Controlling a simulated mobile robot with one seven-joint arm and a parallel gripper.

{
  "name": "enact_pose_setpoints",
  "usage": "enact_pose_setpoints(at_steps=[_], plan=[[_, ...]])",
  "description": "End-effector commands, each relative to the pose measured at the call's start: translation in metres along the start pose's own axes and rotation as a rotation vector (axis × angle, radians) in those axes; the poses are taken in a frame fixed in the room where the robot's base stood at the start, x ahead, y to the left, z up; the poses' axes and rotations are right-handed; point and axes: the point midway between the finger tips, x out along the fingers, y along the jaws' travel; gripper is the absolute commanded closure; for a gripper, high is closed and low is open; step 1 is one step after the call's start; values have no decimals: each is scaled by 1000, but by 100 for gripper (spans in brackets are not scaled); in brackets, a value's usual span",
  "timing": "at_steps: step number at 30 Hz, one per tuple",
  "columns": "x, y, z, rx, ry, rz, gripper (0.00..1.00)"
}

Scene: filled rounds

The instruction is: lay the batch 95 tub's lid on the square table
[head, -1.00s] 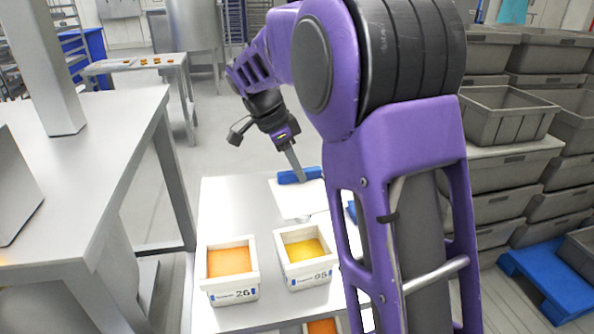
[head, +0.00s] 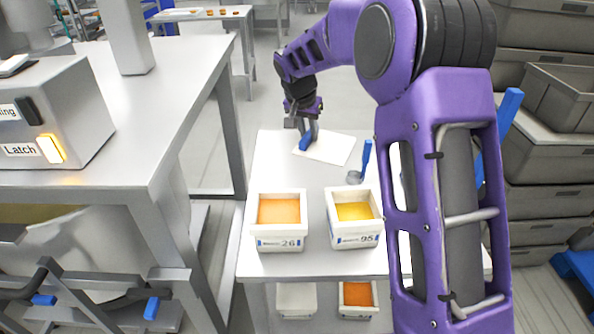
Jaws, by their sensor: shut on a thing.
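The batch 95 tub (head: 354,240) stands open on the near part of the square table (head: 270,170), with yellow filling in it. Its lid (head: 328,150) is a thin white square with a blue handle (head: 306,138), over the table's far part, behind the tubs and clear of them. My gripper (head: 307,128) is shut on the blue handle. The lid looks level and very near the table top; I cannot tell whether it touches. Part of the table's right side is hidden behind my arm.
The open batch 26 tub (head: 279,242), with orange filling, stands left of tub 95. A blue-handled scoop (head: 357,177) is just behind tub 95. A steel bench with a Latch box (head: 50,120) is at left. Grey crates (head: 565,110) are stacked at right.

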Motion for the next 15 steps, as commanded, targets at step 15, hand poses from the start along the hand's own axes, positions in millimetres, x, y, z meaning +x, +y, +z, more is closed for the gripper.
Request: enact_pose_setpoints(at_steps=[15], plan=[[63,-89,-12,-677,0,-284,100]])
